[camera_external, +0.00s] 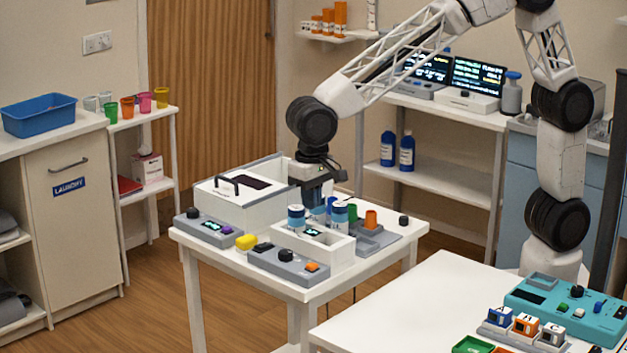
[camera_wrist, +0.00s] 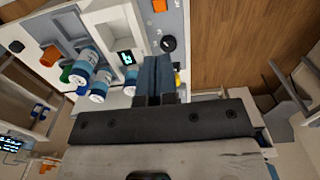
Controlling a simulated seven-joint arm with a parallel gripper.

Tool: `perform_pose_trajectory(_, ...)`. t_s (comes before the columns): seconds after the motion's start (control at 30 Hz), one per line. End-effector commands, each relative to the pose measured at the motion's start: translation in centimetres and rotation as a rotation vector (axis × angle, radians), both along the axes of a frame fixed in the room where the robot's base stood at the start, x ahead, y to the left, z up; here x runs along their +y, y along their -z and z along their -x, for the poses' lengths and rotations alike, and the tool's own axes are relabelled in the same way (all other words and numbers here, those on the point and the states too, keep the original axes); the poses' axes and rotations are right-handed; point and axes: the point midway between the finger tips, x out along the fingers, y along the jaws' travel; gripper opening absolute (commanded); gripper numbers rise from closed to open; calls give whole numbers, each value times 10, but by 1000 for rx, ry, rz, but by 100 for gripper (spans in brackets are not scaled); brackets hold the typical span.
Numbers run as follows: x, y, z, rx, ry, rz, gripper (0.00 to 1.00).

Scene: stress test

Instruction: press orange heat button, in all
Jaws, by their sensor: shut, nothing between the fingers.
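The orange button (camera_external: 311,266) sits at the right end of a grey control panel (camera_external: 275,262) along the front of the small white table. A black knob (camera_external: 286,256) is beside it on the same panel. In the wrist view the orange button (camera_wrist: 160,5) shows at the top edge, with the black knob (camera_wrist: 168,44) below it. My gripper (camera_external: 318,205) is above the table, behind the panel, near the blue-and-white containers. In the wrist view my gripper (camera_wrist: 155,60) has its fingers together and empty, pointing toward the panel side and apart from the button.
A white unit with a small display (camera_external: 313,232) stands behind the panel. Blue-and-white containers (camera_external: 296,217) crowd close to my gripper. A yellow block (camera_external: 247,242) is left of the panel, and a white box with a black handle (camera_external: 240,200) stands behind. Green and orange cups (camera_external: 371,219) are right.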

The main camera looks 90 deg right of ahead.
Motion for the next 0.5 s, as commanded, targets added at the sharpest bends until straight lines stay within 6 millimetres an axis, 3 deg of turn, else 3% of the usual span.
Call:
perform_pose_trajectory(0.27,0,4,0,1,0,1,0)
perform_pose_trajectory(0.5,0,23,0,2,-1,1,0)
